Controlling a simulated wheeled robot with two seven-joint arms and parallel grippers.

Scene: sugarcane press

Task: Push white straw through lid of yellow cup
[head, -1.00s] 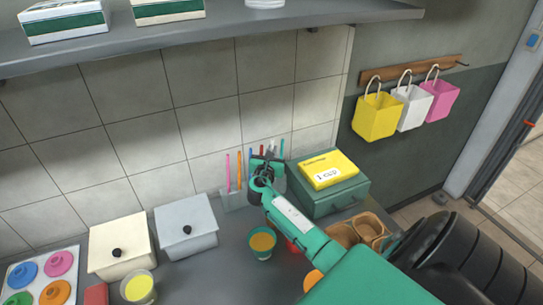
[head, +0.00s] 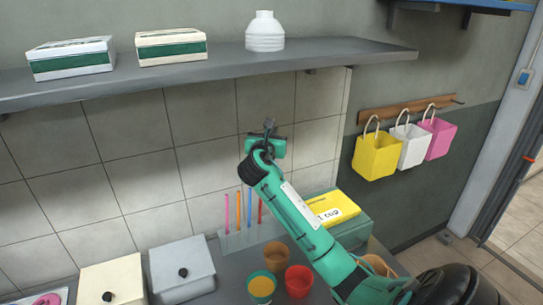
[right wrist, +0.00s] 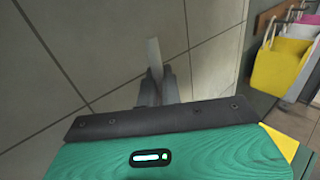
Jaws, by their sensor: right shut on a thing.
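My right gripper (head: 268,132) is raised in front of the tiled wall, above the straw rack. In the right wrist view its fingers (right wrist: 157,88) are shut on a white straw (right wrist: 154,52), which sticks up past the fingertips. The straw is hard to make out in the head view. A teal-rimmed cup with yellow inside (head: 262,286) stands on the counter, well below the gripper. I cannot tell whether it has a lid, or whether it is the yellow cup meant. My left gripper is not in view.
A clear rack (head: 234,243) holds several coloured straws. A brown cup (head: 275,257) and red cup (head: 298,282) stand near it. Lidded boxes (head: 181,268) are at left. A yellow box (head: 332,208) sits on a green case at right. A shelf (head: 340,54) hangs above.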

